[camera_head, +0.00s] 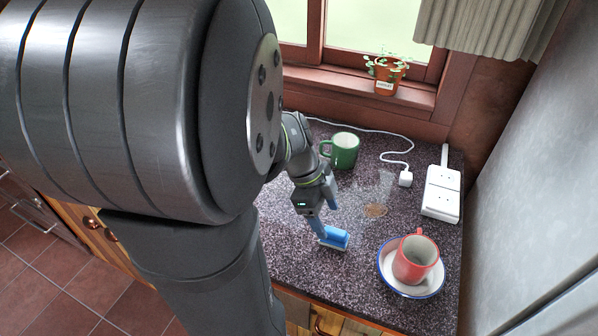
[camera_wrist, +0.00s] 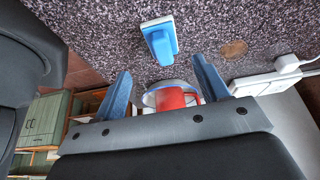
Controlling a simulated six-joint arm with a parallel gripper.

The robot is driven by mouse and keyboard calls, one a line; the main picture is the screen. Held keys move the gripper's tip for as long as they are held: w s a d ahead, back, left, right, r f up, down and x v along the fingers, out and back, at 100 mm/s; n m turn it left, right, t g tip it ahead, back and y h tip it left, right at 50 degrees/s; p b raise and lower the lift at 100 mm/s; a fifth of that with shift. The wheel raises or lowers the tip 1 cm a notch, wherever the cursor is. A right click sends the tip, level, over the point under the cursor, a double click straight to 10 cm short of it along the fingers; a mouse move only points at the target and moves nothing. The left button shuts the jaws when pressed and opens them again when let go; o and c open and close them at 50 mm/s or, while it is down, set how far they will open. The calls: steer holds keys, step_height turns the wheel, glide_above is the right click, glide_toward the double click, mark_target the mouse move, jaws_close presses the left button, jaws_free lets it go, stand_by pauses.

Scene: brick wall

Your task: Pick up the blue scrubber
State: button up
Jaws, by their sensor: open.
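The blue scrubber (camera_head: 334,237) lies on the dark speckled countertop (camera_head: 300,265), near its front edge in the head view. It has a blue body with a white strip. In the wrist view the scrubber (camera_wrist: 159,42) is above the gap between the fingers, apart from them. My gripper (camera_head: 324,222) is just above and to the left of the scrubber in the head view. Its two blue fingers (camera_wrist: 163,88) are spread apart in the wrist view, with nothing held between them.
A red mug (camera_head: 416,259) stands on a blue-rimmed white plate (camera_head: 398,286), right of the scrubber. A green mug (camera_head: 345,151) stands behind. A white power strip (camera_head: 441,193), its plug (camera_head: 405,178) and cord are at the right. A brown stain (camera_head: 375,210) marks the counter.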

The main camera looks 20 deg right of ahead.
mark_target(335, 231)
steer(key=shift+x, duration=3.45)
steer(key=shift+w+d, duration=0.15)
steer(key=shift+w, duration=0.05)
steer(key=shift+c, duration=0.2)
steer(key=c, duration=1)
